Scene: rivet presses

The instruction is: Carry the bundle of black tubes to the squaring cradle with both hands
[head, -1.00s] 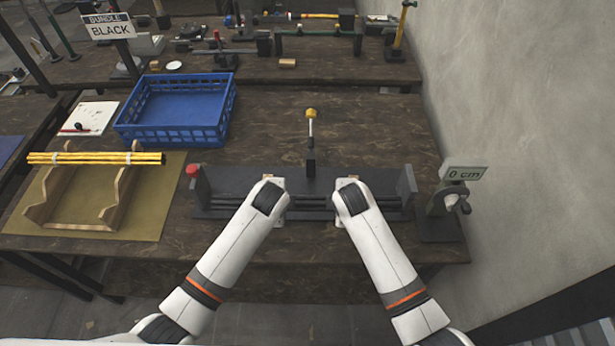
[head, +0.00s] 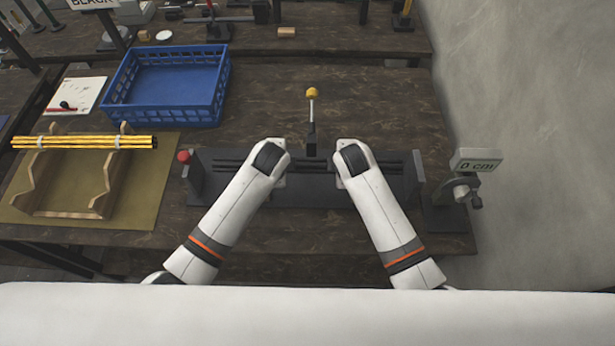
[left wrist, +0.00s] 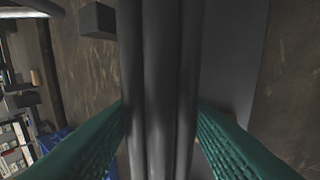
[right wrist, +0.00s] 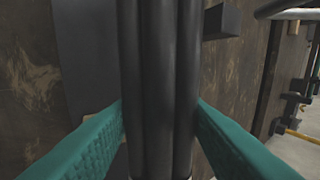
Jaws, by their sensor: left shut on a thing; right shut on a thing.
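The bundle of black tubes (head: 231,166) runs left to right over the grey squaring cradle (head: 312,193), between its two end plates and near its back side. I cannot tell whether it touches the cradle floor. My left gripper (left wrist: 162,112) is shut on the bundle, with teal fingers on both sides of several dark tubes. My right gripper (right wrist: 161,112) is shut on the same bundle farther right.
A red knob (head: 184,156) is at the cradle's left end. A yellow-tipped lever (head: 312,94) stands behind it. A gauge reading 0 cm (head: 475,160) is at right by the wall. A blue crate (head: 168,85) and yellow tubes on a wooden rack (head: 85,142) are at left.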

